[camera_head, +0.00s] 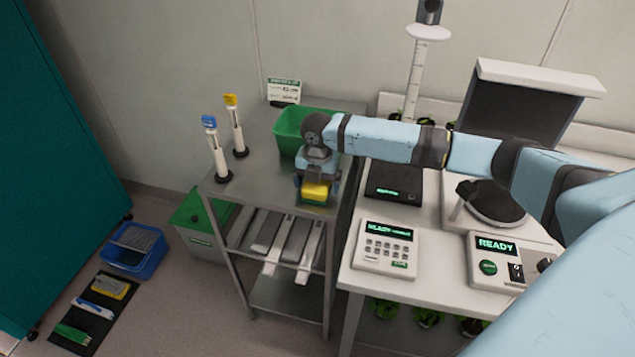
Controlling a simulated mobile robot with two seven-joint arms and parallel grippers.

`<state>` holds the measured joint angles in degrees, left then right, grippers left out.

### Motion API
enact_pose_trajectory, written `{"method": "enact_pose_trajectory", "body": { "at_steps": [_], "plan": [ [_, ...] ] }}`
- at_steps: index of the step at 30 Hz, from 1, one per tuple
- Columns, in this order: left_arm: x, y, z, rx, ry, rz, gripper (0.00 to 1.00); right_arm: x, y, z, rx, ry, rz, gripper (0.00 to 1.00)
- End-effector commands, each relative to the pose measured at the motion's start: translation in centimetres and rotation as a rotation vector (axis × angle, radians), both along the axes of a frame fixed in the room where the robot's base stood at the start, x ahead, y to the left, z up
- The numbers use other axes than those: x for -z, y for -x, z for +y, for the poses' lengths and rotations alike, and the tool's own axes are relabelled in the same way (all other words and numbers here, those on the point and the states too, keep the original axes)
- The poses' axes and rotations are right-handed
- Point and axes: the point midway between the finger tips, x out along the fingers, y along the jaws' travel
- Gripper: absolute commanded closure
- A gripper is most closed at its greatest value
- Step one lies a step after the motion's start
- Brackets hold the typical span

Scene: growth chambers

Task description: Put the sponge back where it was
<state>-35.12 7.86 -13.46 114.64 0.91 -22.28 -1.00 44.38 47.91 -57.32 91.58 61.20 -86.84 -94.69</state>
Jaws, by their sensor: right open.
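A yellow sponge-like block (316,193) is at the front edge of the metal cart's top (262,184). My right gripper (316,188) reaches in from the right and points down over the block. Its jaws are open, with a fingertip at each side of the block; I cannot tell whether they touch it. The gripper hides the block's upper part. My left gripper is not in view.
A green bin (290,132) stands behind the gripper. Two upright tubes with blue (218,160) and yellow (235,130) caps stand left on the cart. A white bench (440,285) with instruments is at right. A blue basket (133,255) and dark mat (78,325) lie on the floor.

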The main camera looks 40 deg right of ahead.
Motion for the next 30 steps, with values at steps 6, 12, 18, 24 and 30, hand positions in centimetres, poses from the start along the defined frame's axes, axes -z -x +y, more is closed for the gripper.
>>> {"method": "enact_pose_trajectory", "body": {
  "at_steps": [6,12,18,24,30],
  "plan": [
    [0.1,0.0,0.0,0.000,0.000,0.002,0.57,-2.7,-0.1,0.0,0.000,-0.001,-0.004,0.07],
    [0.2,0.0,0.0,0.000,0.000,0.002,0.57,-7.1,-0.1,0.0,0.000,-0.001,-0.004,0.07],
    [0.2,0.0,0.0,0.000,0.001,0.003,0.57,-10.6,-0.1,0.0,0.000,-0.001,-0.002,0.07],
    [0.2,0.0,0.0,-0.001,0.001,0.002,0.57,-12.1,0.0,0.0,0.000,-0.001,-0.001,0.07],
    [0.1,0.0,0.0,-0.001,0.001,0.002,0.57,-12.2,0.0,0.0,0.001,-0.001,0.001,0.07]
  ]
}}
